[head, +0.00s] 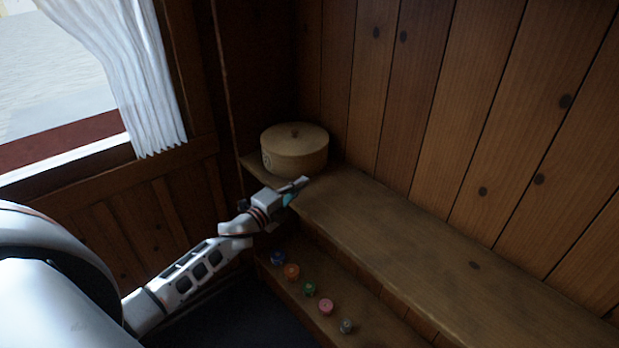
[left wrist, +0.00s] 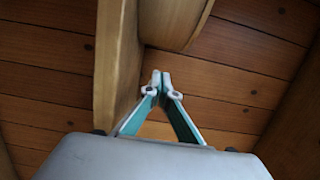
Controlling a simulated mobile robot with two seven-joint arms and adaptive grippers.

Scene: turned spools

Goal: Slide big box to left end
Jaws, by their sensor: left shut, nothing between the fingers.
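The big box (head: 294,150) is a round, pale wooden box with a lid and a small knob. It stands upright at the left end of the upper wooden shelf (head: 430,240), near the corner. My left gripper (head: 303,182) is just in front of the box, at the shelf's front edge, shut and empty. In the left wrist view the fingertips (left wrist: 160,78) meet, and the curved side of the box (left wrist: 175,22) shows beyond them. I cannot tell whether the fingers touch the box. My right gripper is not in view.
On the lower step stand several small spools: blue (head: 278,257), orange (head: 291,271), green (head: 310,289), pink (head: 326,306) and grey (head: 346,326). The upper shelf is clear right of the box. A white curtain (head: 125,70) hangs by the window at left.

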